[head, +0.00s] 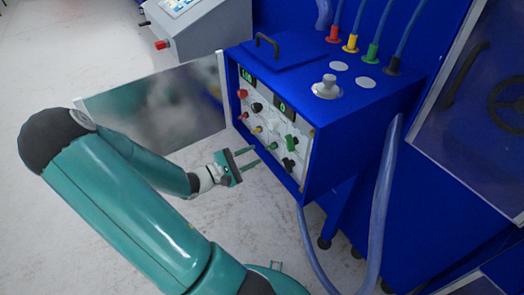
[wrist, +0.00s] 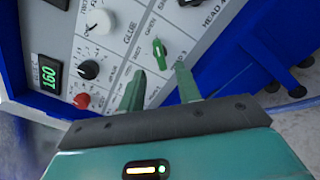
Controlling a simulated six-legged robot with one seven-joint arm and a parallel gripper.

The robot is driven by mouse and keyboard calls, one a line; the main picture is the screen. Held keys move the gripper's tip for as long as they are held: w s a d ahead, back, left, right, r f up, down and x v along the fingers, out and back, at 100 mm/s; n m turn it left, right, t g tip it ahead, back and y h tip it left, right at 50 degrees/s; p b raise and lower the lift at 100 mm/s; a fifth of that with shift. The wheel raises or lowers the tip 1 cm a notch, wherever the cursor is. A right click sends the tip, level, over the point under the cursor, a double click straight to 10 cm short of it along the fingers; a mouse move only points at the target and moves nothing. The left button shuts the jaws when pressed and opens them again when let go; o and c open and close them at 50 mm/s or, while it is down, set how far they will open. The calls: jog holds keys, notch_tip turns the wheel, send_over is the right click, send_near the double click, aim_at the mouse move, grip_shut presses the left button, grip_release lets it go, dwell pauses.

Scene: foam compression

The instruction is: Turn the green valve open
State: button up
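The green valve (wrist: 159,47) is a small knob on the white control panel, beside printed words that seem to include OPEN. In the head view the green valve (head: 290,142) is at the right part of the panel. My gripper (head: 250,158) is in front of the panel, its fingers pointing at it. In the wrist view my gripper (wrist: 160,77) has its two green fingers apart, with nothing between them. The valve appears just beyond the fingertips, between them in the picture, and apart from them.
The panel (head: 262,106) carries several other knobs close by, including a red knob (wrist: 81,101) and a black knob (wrist: 89,69). The blue box frame (head: 307,160) borders it. An open metal door (head: 160,105) stands to the left. A hose (head: 384,200) hangs at right.

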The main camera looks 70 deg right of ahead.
jog(key=v, duration=0.7)
jog(key=shift+w+a, duration=0.25)
jog(key=w+a+r+m+t+y, duration=0.1)
jog(key=w+a+r+t+y, duration=0.3)
jog(key=a, duration=0.6)
jog(key=w+a+r+m+t+y, duration=0.2)
jog(key=w+a+t+y, duration=0.25)
jog(key=a, duration=0.45)
jog(key=a+r+n+t+y, duration=0.2)
jog(key=a+r+t+y, duration=0.3)
jog(key=a+r+t, duration=0.4)
jog(key=a+r, duration=0.5)
jog(key=a, duration=0.3)
jog(key=shift+w+a+r, duration=0.15)
jog(key=shift+w+r, duration=0.2)
jog(key=shift+w, duration=0.05)
